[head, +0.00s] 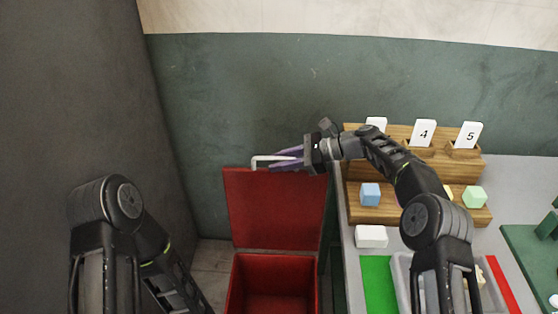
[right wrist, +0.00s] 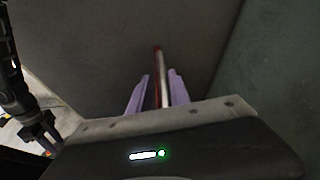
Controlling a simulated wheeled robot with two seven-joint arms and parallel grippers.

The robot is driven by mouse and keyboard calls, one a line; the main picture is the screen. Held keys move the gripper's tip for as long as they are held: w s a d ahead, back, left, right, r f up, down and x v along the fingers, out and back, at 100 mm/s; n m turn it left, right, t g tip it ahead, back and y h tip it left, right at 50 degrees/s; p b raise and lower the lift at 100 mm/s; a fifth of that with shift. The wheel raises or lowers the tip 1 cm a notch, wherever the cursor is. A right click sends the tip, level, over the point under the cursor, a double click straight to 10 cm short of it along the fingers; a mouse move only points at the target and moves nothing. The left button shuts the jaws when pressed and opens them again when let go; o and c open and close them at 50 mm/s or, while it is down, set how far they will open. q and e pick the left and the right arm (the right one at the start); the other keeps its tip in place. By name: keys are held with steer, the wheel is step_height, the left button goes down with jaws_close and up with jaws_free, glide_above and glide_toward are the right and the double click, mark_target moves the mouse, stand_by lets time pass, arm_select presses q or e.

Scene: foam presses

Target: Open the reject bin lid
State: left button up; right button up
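The reject bin (head: 275,283) is a red box on the floor, its inside visible from above. Its red lid (head: 277,208) stands upright at the back, so the bin is open. A pale bar handle (head: 256,162) sits along the lid's top edge. My right gripper (head: 285,159) is at that handle, with its purple fingers on either side of it. In the right wrist view the lid's edge and handle (right wrist: 159,75) stand between the fingers (right wrist: 159,90), with narrow gaps on both sides.
Right of the bin is a grey table with a wooden stand (head: 418,214), number cards, small blocks, a white block (head: 371,237) and a green strip (head: 378,285). A dark wall (head: 75,100) rises on the left, a green wall (head: 250,90) behind.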

steer(key=shift+o, duration=0.8)
steer(key=shift+a+r, duration=0.1)
steer(key=shift+r, duration=0.05)
steer(key=b+v, duration=0.2)
steer(key=v, duration=0.5)
steer(key=shift+d+r, duration=0.15)
steer(key=shift+d, duration=0.25)
steer(key=shift+s, duration=0.1)
